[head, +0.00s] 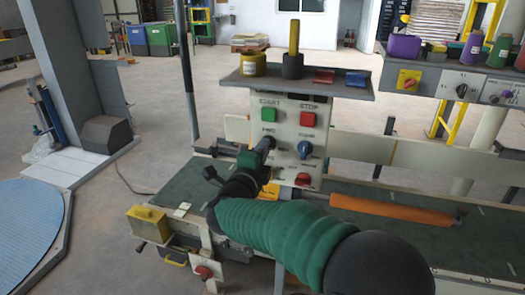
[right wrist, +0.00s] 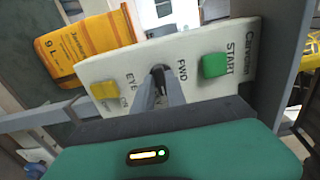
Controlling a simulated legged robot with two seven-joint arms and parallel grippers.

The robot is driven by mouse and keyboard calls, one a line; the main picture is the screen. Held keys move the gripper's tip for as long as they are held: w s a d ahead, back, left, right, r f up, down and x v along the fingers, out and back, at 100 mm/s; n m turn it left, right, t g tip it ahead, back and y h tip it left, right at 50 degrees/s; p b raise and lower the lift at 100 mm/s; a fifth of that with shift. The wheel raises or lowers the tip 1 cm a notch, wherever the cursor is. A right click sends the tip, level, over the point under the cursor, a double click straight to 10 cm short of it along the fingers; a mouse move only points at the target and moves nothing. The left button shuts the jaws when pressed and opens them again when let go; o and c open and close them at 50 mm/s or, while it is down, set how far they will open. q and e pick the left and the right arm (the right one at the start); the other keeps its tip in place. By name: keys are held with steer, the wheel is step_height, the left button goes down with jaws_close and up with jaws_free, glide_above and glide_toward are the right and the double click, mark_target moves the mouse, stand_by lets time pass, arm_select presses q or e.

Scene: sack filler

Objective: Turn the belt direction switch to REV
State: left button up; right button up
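The cream control panel (head: 293,135) stands at the belt machine. It carries a green START button (head: 268,114), a red STOP button (head: 308,119) and a blue knob (head: 304,149). The REV label is not visible. My left gripper is not in view.
A shelf (head: 330,87) above the panel holds a yellow tin (head: 253,64) and small items. An orange roller (head: 390,210) lies over the belt on the right. An orange sack (right wrist: 85,45) shows beside the panel in the wrist view. A second panel (head: 463,85) stands further right.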

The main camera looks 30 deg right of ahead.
steer(key=o, duration=0.4)
steer(key=shift+f, duration=0.2)
steer(key=shift+r, duration=0.1)
steer(key=p+v, duration=0.1)
steer(key=v, duration=1.5)
steer(key=shift+s+a+p, duration=0.3)
steer(key=shift+p, duration=0.05)
